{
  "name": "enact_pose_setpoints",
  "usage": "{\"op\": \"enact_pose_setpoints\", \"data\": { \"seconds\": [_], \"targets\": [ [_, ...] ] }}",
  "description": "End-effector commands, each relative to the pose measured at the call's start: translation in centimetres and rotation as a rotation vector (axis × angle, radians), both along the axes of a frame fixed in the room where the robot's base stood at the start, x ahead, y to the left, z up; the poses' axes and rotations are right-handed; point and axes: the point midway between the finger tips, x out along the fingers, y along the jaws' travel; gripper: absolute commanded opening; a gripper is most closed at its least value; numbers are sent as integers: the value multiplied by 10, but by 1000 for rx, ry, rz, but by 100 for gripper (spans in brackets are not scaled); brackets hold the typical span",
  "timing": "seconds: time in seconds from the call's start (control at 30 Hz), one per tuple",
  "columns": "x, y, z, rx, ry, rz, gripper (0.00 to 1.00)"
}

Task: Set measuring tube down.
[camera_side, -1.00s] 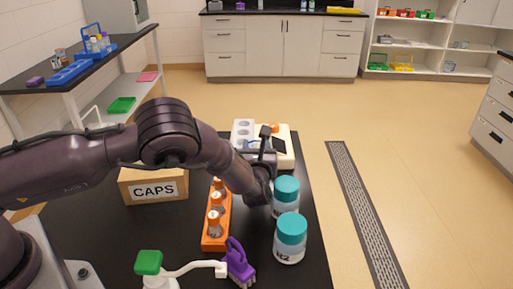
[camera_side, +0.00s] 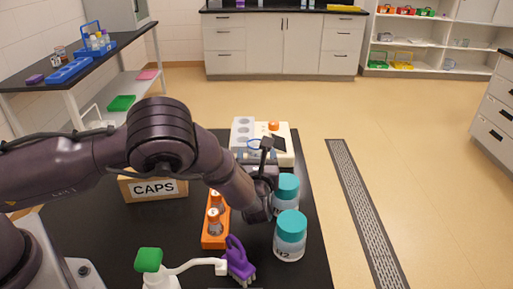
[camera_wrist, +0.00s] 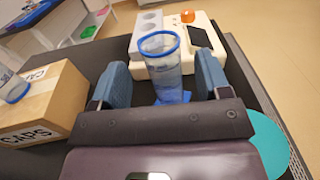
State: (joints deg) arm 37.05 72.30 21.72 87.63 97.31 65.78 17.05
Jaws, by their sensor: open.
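The measuring tube (camera_wrist: 164,72) is a clear cylinder with a blue rim and a blue foot. In the wrist view it stands upright between my fingers, with liquid showing low inside. My gripper (camera_wrist: 165,76) is open, with a finger on each side of the tube and gaps visible between. The foot looks to be on the dark table (camera_side: 90,225), though the fingers and palm hide part of that area. In the side view my gripper (camera_side: 262,165) is low over the table behind the teal-lidded jars, and only a bit of the tube's blue rim (camera_side: 253,149) shows.
Two teal-lidded jars (camera_side: 290,235) stand close to my gripper's right. An orange rack (camera_side: 215,236) with capped vials is at its left, beside a purple brush (camera_side: 238,262). A CAPS box (camera_side: 153,188) stands further left. A white device (camera_side: 282,152) is behind.

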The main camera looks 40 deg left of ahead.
Motion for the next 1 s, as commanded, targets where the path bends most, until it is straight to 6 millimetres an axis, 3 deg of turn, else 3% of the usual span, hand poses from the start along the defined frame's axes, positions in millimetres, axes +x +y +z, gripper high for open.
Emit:
{"op": "enact_pose_setpoints", "data": {
  "seconds": [0.1, 0.3, 0.63, 0.77, 0.87, 1.0],
  "targets": [
    [-19, -20, 0, 0, 1, -3, 70],
    [-41, -41, 0, 0, 1, -2, 70],
    [-49, -47, 1, -5, -2, 6, 70],
    [-51, -36, 15, -67, -21, 69, 70],
    [-59, -15, 41, -198, -59, 197, 70],
    [-89, 25, 87, -482, -148, 455, 70]
  ]
}}
